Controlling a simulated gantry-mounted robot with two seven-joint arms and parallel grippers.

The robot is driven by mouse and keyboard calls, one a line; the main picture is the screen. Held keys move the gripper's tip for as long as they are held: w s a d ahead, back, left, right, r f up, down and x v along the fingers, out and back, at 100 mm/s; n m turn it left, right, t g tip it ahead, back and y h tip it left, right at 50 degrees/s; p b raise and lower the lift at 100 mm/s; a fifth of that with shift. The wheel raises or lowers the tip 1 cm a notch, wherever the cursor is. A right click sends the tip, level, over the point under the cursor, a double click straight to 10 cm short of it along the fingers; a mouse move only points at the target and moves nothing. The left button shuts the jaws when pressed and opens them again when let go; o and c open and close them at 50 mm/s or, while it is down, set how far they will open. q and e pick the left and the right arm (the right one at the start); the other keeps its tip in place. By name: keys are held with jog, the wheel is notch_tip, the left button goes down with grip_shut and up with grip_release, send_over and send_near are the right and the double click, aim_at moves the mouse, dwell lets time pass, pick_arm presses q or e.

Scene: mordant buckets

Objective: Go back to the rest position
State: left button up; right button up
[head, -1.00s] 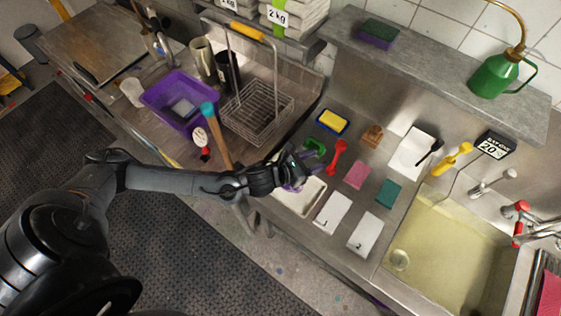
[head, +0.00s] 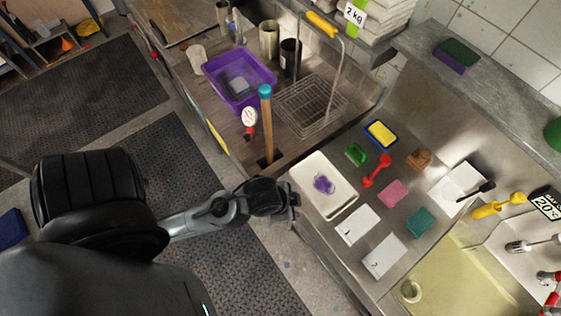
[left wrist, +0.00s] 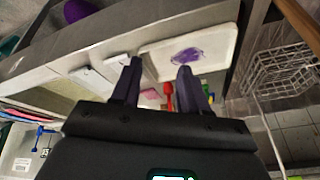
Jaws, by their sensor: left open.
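My left gripper (head: 293,201) is beside the front left edge of the white tray in the head view. In the left wrist view its two dark fingers (left wrist: 157,75) stand apart with nothing between them. The white tray (head: 338,206) lies on the steel counter with a purple item (head: 323,184) in it. The tray (left wrist: 222,37) and the purple item (left wrist: 187,55) also show in the left wrist view, beyond the fingers. My right gripper is in neither view.
A purple basin (head: 262,72), a wire basket (head: 312,104) and a blue-topped wooden handle (head: 267,125) stand behind the arm. Floor in front is open.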

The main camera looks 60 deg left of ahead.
pick_arm(q)
jog(key=s+n, duration=0.1)
jog(key=s+a+n+g, duration=0.1)
jog(key=shift+s+a+n, duration=0.2)
jog(key=shift+s+n, duration=0.2)
notch_tip(320, 180, up, 12)
jog(key=p, duration=1.2)
dwell(5.7)
